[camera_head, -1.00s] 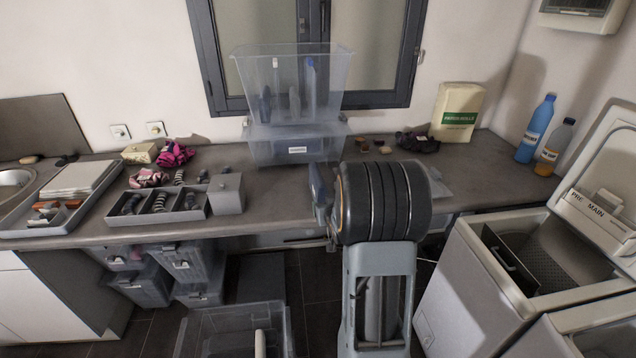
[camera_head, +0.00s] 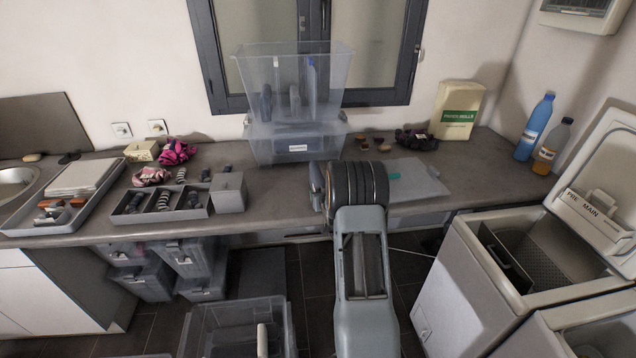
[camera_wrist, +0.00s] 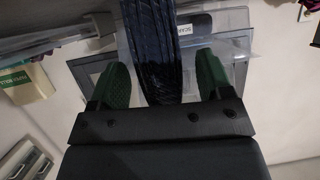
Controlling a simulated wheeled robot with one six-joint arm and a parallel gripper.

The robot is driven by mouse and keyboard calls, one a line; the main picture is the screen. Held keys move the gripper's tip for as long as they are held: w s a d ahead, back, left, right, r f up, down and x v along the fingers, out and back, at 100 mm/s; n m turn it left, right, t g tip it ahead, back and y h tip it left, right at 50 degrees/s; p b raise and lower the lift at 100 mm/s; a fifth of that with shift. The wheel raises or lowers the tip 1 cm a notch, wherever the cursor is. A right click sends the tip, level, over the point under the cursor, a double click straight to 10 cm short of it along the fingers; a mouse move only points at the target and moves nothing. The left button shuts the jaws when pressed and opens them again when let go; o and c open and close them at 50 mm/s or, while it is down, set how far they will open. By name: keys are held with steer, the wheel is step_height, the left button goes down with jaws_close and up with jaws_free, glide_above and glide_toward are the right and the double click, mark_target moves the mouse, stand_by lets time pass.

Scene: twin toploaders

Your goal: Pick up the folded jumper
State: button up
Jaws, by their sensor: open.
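A dark navy, ribbed, folded cloth (camera_wrist: 155,40), which looks like the folded jumper, shows in the wrist view. It runs down from the top edge into the space between my fingers. My gripper (camera_wrist: 164,78) is open, with one green finger on each side of the cloth. A narrow gap shows on both sides, so neither finger visibly touches it. In the head view my arm hides the cloth and most of my gripper, so I cannot tell what the cloth rests on.
Clear stacked bins (camera_head: 297,146) stand at the window. A grey flat board (camera_head: 425,188) lies on the counter (camera_head: 480,165) right of my arm. A divided tray (camera_head: 160,214) and grey box (camera_head: 228,194) are to the left. An open toploader (camera_head: 455,285) stands at right.

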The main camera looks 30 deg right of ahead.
steer(key=shift+x, duration=1.35)
steer(key=shift+c, duration=0.4)
steer(key=c, duration=1.1)
steer(key=shift+r, duration=0.1)
